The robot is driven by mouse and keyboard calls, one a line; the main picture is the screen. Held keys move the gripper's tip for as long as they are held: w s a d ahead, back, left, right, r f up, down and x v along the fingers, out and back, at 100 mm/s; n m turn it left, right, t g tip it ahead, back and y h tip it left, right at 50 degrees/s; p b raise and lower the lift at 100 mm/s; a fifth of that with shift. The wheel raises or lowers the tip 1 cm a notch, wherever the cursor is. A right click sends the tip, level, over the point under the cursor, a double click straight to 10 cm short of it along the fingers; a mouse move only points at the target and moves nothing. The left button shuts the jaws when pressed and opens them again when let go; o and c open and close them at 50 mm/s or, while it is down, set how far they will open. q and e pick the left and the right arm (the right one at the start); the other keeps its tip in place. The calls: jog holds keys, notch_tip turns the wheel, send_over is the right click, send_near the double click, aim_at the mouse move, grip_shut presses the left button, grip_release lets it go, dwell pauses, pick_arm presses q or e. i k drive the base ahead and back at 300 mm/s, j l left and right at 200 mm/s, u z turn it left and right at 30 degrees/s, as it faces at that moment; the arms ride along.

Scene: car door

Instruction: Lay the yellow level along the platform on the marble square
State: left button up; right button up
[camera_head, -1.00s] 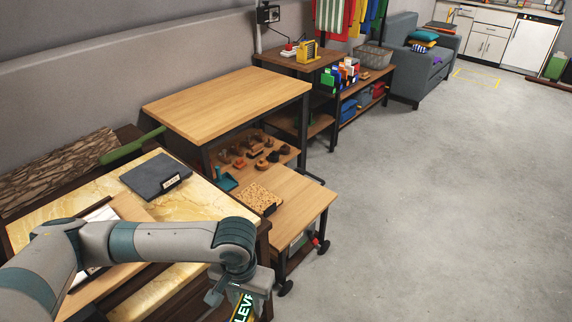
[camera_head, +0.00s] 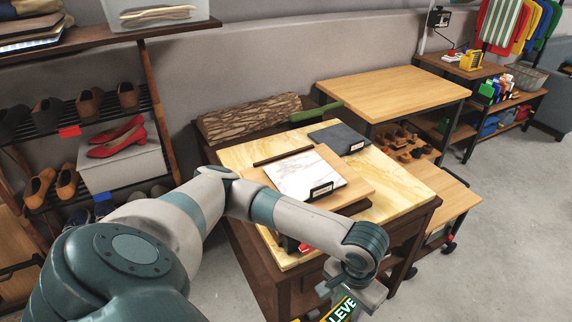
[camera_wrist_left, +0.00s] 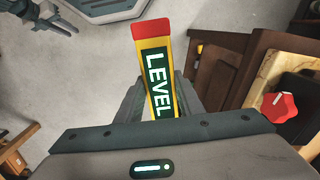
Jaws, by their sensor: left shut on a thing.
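The yellow level (camera_head: 341,309) has a dark green label reading LEVEL and hangs below my left gripper (camera_head: 352,292), its lower part cut off by the head view. In the left wrist view the level (camera_wrist_left: 158,90), with a red end cap, stands between the jaws of my left gripper (camera_wrist_left: 160,110), shut on it. The white marble square (camera_head: 300,172) lies on the light wooden platform (camera_head: 352,186), with a small label at its front edge. The level is in front of the table, apart from both. A dark jointed part of mine, perhaps the right gripper, shows at the wrist view's top left.
The platform stands on a yellowish stone-topped table (camera_head: 405,180). A dark slate square (camera_head: 335,137) lies behind it, and a bark log (camera_head: 250,115) lies at the back. A shoe rack (camera_head: 85,130) stands left. A red knob (camera_wrist_left: 280,106) is near the gripper.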

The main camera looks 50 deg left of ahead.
aim_at(300, 170)
jog(key=k+j, duration=0.25)
jog(key=j, duration=0.2)
jog(key=k+j+z, duration=0.15)
jog(key=j, duration=0.35)
jog(key=k+j, duration=0.4)
jog(key=j+z, duration=0.05)
